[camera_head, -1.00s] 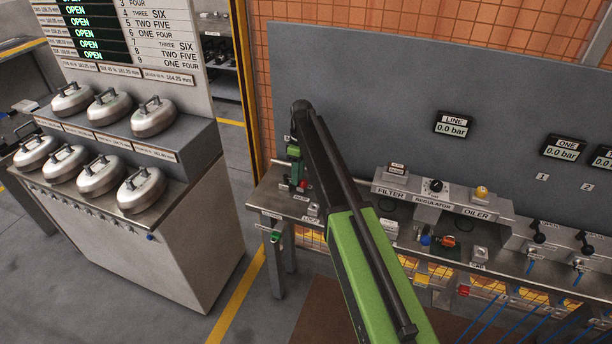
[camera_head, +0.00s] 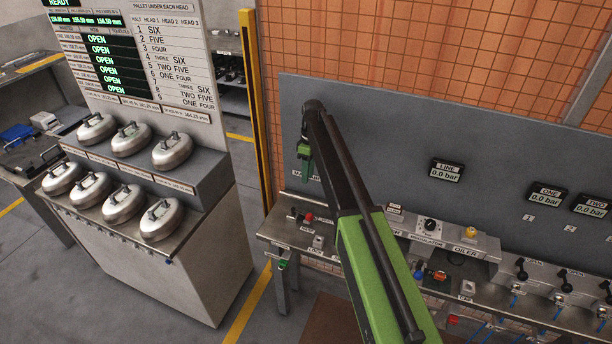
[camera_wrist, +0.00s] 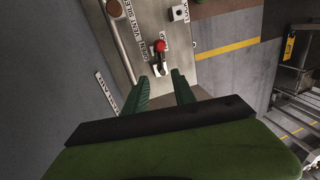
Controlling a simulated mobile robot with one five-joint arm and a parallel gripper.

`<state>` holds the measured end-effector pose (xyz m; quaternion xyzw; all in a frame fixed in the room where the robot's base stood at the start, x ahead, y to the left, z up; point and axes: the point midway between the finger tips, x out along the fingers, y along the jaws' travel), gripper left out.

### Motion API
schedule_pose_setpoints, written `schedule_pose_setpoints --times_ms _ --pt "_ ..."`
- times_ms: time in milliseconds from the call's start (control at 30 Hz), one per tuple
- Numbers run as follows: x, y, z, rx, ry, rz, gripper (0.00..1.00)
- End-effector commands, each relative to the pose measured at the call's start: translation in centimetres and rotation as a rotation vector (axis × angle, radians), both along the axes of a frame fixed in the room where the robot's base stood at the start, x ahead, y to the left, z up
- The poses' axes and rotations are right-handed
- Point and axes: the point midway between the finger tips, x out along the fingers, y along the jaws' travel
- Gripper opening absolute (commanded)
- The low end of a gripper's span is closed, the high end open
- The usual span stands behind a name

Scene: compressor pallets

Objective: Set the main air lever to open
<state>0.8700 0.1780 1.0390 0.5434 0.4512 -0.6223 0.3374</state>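A small lever with a red knob (camera_head: 308,217) sits on the left end of the metal bench (camera_head: 283,229). I take it for the main air lever; its label is not readable. In the wrist view the red knob (camera_wrist: 159,46) tops a dark and silver body on a pale panel, just beyond my fingertips. My gripper (camera_head: 305,174) hangs above the bench, over the lever. In the wrist view my gripper (camera_wrist: 162,86) has its two green fingers apart, with nothing between them. The fingers are not touching the lever. Whether the lever is set open or closed I cannot tell.
A grey back panel (camera_head: 390,130) stands behind the bench, with a LINE gauge (camera_head: 446,171) reading 0.0 bar. The regulator unit (camera_head: 430,226) is to the right. A cabinet with silver domes (camera_head: 172,150) stands left.

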Motion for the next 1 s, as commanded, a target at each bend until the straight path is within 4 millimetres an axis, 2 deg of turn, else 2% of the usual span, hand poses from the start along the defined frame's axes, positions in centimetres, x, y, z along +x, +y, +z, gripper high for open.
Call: schedule_pose_setpoints --times_ms 33,100,367,467,567,667,800,900,1000 --pt "0.1 0.0 1.2 0.0 0.0 0.0 0.32" --pt "0.2 -0.1 1.4 0.0 0.0 0.0 0.32" --pt "0.2 -0.1 1.2 0.0 0.0 0.001 0.32" --pt "-0.7 -0.6 0.9 -0.005 -0.002 -0.022 0.32" --pt "-3.6 -2.7 0.0 -0.026 -0.012 -0.118 0.32" --pt "-8.7 -6.0 -1.4 -0.059 -0.029 -0.3 0.32" --pt "-16.6 -10.9 -3.3 -0.108 -0.061 -0.605 0.32" --pt "-21.7 -13.7 -4.4 -0.136 -0.082 -0.812 0.32" --pt "-25.7 -15.7 -5.2 -0.154 -0.098 -0.98 0.32"
